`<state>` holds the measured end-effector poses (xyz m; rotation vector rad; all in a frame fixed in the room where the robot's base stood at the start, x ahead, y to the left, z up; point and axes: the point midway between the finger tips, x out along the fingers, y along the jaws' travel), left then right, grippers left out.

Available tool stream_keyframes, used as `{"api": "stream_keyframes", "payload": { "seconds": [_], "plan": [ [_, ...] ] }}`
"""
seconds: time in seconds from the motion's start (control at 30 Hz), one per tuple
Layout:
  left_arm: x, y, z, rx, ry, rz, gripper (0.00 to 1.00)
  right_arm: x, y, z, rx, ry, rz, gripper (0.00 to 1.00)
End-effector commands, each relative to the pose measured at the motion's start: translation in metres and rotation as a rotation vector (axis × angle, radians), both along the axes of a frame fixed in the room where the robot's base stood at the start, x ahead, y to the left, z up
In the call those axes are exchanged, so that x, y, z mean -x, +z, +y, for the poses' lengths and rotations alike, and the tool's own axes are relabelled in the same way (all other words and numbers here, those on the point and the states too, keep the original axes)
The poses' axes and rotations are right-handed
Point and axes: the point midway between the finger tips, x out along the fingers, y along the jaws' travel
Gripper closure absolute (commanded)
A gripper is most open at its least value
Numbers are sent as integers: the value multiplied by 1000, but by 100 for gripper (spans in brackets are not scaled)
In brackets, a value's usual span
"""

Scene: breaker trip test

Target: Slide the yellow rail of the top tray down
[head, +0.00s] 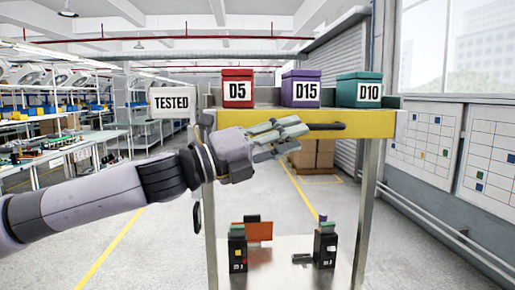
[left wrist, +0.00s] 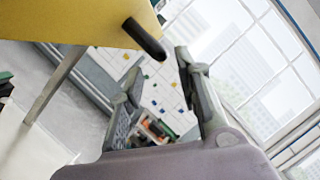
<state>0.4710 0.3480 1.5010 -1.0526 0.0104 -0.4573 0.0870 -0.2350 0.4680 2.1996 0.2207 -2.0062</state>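The yellow rail (head: 368,124) runs along the front edge of the top tray (head: 212,101) of a metal stand. A black handle (head: 328,127) sticks out from the rail's front. My left gripper (head: 297,134) is in front of the rail, at the left of the handle's visible end. In the left wrist view the fingers (left wrist: 157,68) are spread apart with nothing between them. There the handle (left wrist: 146,39) points past the fingertips, seemingly apart from them, with the yellow rail (left wrist: 65,22) behind. My right gripper is in neither view.
Red D5 (head: 238,76), purple D15 (head: 301,76) and teal D10 (head: 360,76) bins stand on the top tray. A TESTED sign (head: 171,103) is at its left. Two black breakers (head: 237,250) (head: 325,246) stand on the lower shelf (head: 284,272).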

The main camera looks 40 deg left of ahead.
Motion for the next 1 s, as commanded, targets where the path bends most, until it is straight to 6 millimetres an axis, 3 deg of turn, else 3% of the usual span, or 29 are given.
{"api": "stream_keyframes", "payload": {
  "seconds": [0.43, 1.0],
  "plan": [
    [50, -12, 21, 0, 2, 2, 69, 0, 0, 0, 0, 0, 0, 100],
    [54, -14, 22, 1, 1, 2, 69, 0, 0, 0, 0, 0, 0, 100]
  ]
}}
